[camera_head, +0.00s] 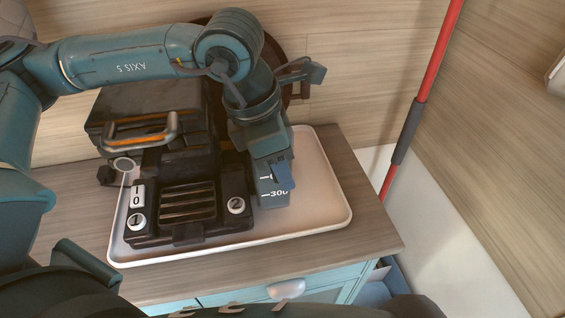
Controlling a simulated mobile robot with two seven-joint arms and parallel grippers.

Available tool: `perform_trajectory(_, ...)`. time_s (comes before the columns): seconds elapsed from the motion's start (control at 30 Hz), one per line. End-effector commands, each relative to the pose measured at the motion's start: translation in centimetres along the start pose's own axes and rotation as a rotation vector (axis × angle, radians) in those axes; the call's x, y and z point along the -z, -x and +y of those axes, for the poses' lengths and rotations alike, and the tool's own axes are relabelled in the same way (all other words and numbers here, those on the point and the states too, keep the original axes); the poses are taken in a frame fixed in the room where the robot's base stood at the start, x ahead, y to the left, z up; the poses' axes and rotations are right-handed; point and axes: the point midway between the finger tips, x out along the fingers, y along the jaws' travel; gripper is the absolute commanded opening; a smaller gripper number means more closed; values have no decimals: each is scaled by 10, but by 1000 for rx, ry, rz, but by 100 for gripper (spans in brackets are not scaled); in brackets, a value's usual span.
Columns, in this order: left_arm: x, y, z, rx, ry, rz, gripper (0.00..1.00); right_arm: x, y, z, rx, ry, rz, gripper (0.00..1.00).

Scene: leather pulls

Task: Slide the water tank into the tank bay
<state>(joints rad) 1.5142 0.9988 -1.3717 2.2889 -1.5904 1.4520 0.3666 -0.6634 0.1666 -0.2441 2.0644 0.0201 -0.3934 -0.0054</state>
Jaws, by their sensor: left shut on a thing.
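The water tank (270,197) is a small blue-grey translucent box with white level marks, one reading 300. It stands upright at the right side of the dark coffee machine (170,160), over the tray. My left gripper (277,172) comes down from above and is shut on the tank. The gripper and wrist hide the tank's upper part. The tank bay is not clearly visible; the tank and my arm cover that side of the machine. I cannot tell whether the tank touches the machine or the tray. My right gripper is not in view.
The machine stands on a pale tray (325,205) with a raised rim, on a wooden counter (370,215). The tray is clear to the right of the tank. A round dark brown object (290,62) is behind my arm. A red pole (435,65) leans at the right.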

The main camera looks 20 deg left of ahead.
Motion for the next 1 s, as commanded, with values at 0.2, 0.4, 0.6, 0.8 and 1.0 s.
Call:
perform_trajectory(0.2,-1,3,15,-4,2,-4,0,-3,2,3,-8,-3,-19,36)
perform_trajectory(0.4,-1,3,28,-4,2,-5,0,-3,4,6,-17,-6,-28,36)
perform_trajectory(0.6,-1,3,40,-4,3,-4,0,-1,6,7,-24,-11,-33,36)
perform_trajectory(0.8,-1,3,53,-4,2,-5,0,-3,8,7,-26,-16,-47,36)
perform_trajectory(1.0,-1,3,66,-4,3,-6,0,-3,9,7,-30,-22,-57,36)
